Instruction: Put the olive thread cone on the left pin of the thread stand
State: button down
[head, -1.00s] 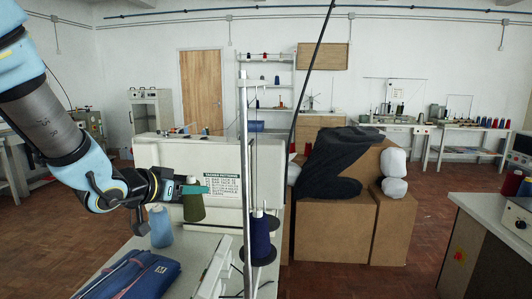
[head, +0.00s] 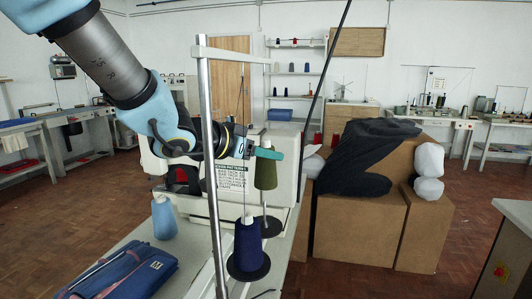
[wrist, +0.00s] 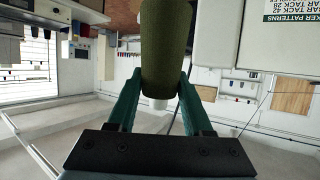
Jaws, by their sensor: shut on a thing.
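My gripper (head: 268,152) is shut on the olive thread cone (head: 265,172), gripping its narrow top. The cone hangs upright in the head view and fills the top middle of the wrist view (wrist: 166,50), between the green fingers (wrist: 155,105). The thread stand has a tall metal pole (head: 209,150) with a crossbar. A navy cone (head: 248,243) sits on a dark disc of the stand. Another dark disc (head: 270,227) lies behind it, below the olive cone, with a clear gap. A thin pin seems to rise there; I cannot tell whether its tip meets the cone.
A white sewing machine (head: 175,175) stands behind the stand. A light blue cone (head: 163,217) and a blue pouch (head: 120,273) are on the table at left. Cardboard boxes (head: 365,230) with dark cloth stand to the right.

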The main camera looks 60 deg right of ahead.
aim_at(265, 181)
jog(key=shift+f+b, duration=3.4)
jog(key=shift+f, duration=0.1)
jog(key=shift+f+b, duration=0.7)
jog(key=shift+f, duration=0.5)
jog(key=shift+f+b, duration=0.3)
jog(key=shift+f, duration=0.15)
jog(key=shift+c, duration=1.2)
grip_release()
jog(key=shift+a, duration=0.1)
jog(key=v, duration=1)
jog(key=shift+a+r, duration=0.2)
jog(key=shift+a, duration=0.1)
jog(key=shift+w, duration=0.2)
